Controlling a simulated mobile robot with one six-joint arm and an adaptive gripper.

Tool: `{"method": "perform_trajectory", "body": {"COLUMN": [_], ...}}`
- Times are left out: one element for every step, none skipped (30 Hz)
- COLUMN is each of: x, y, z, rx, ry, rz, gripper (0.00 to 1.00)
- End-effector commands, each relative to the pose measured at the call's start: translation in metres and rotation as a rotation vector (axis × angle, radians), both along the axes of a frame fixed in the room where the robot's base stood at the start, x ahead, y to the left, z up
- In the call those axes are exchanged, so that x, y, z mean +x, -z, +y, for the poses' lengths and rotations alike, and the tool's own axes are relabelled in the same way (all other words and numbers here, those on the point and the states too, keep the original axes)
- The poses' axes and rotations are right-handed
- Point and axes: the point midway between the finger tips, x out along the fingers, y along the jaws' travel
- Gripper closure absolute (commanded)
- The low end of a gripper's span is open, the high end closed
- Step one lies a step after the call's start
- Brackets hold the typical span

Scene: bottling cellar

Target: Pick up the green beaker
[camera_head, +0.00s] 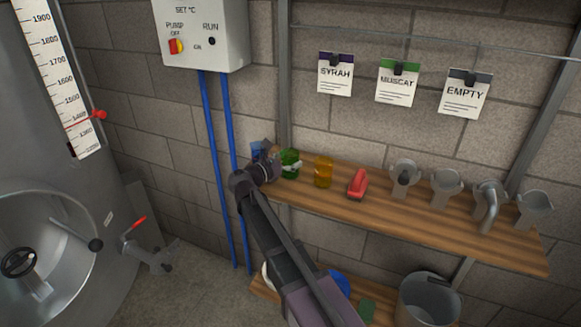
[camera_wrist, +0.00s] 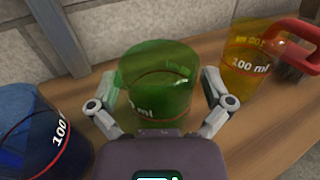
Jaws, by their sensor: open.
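The green beaker (camera_wrist: 158,75) is see-through with a red ring and a partly hidden "ml" mark. It stands upright on the wooden shelf (camera_wrist: 215,150). My gripper (camera_wrist: 160,92) is open, with one finger on each side of the green beaker in the wrist view; whether the fingers touch it I cannot tell. In the head view the green beaker (camera_head: 290,163) is beside my gripper (camera_head: 284,167), partly hidden by it.
A blue beaker (camera_wrist: 35,130) stands close on the left and a yellow beaker (camera_wrist: 250,55) on the right. A red-handled brush (camera_head: 357,184) lies past the yellow one. Metal fittings (camera_head: 446,186) line the shelf's right side. The block wall (camera_wrist: 85,30) is close behind.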

Motion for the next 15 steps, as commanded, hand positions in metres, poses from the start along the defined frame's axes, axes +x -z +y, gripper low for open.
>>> {"method": "perform_trajectory", "body": {"x": [0.0001,0.0001,0.0001,0.0001,0.0001,0.0001,0.0001,0.0001,0.0001,0.0001,0.0000,0.0000,0.0000,0.0000,0.0000], "y": [0.0000,0.0000,0.0000,0.0000,0.0000,0.0000,0.0000,0.0000,0.0000,0.0000,0.0000,0.0000,0.0000,0.0000,0.0000], "z": [-0.0006,-0.0006,-0.0006,-0.0006,-0.0006,-0.0005,-0.0005,-0.0005,-0.0005,-0.0004,-0.0004,-0.0004,-0.0004,-0.0004,-0.0004], "rx": [0.000,0.000,0.000,0.000,0.000,0.000,0.000,0.000,0.000,0.000,0.000,0.000,0.000,0.000,0.000], "ry": [0.001,0.001,0.001,0.001,0.001,0.001,0.001,0.001,0.001,0.001,0.001,0.001,0.001,0.001,0.001], "rz": [0.000,0.000,0.000,0.000,0.000,0.000,0.000,0.000,0.000,0.000,0.000,0.000,0.000,0.000,0.000], "gripper": [0.00,0.00,0.00,0.00,0.00,0.00,0.00,0.03,0.15,0.24,0.33,0.45,0.53,0.62,0.69]}}
